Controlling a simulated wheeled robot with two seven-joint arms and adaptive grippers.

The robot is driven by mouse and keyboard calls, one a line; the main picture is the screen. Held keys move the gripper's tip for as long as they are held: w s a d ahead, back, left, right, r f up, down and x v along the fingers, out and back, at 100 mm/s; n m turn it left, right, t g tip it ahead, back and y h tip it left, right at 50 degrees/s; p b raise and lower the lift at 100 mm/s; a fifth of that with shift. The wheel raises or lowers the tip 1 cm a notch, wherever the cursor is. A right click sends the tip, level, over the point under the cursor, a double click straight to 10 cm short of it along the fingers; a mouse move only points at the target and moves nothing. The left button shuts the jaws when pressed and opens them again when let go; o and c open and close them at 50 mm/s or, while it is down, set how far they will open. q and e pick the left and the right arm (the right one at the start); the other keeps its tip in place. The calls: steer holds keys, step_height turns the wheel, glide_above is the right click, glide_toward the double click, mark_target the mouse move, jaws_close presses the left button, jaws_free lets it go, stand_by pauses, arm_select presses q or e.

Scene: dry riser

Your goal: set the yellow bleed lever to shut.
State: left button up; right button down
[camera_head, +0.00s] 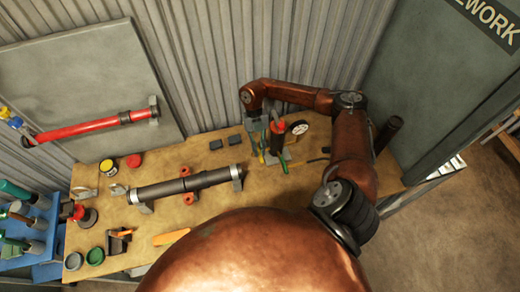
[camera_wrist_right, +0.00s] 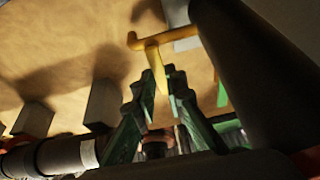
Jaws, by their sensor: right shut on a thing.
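The yellow bleed lever (camera_wrist_right: 155,52) shows in the right wrist view as a T-shaped yellow piece with a bar across and a stem pointing down to the fingertips. My right gripper (camera_wrist_right: 160,82) has green fingers with dark pads, closed in on the end of that stem. In the head view my right gripper (camera_head: 262,146) is at the back right of the bench, beside a red-topped upright fitting (camera_head: 278,129). The lever cannot be made out clearly there, since the arm and gripper crowd it. My left gripper is not in view.
A round gauge (camera_head: 298,127) stands right of the fitting. A long dark pipe (camera_head: 185,184) lies across holders on the wooden bench (camera_head: 215,215). Two dark blocks (camera_head: 225,141) lie near the wall. A blue rack (camera_head: 35,235) of tools is at the left.

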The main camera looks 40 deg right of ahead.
steer(key=c, duration=2)
jaws_free()
steer(key=shift+o, duration=0.2)
steer(key=shift+w+r, duration=0.1)
steer(key=v, duration=1.1)
steer(key=shift+r, duration=0.4)
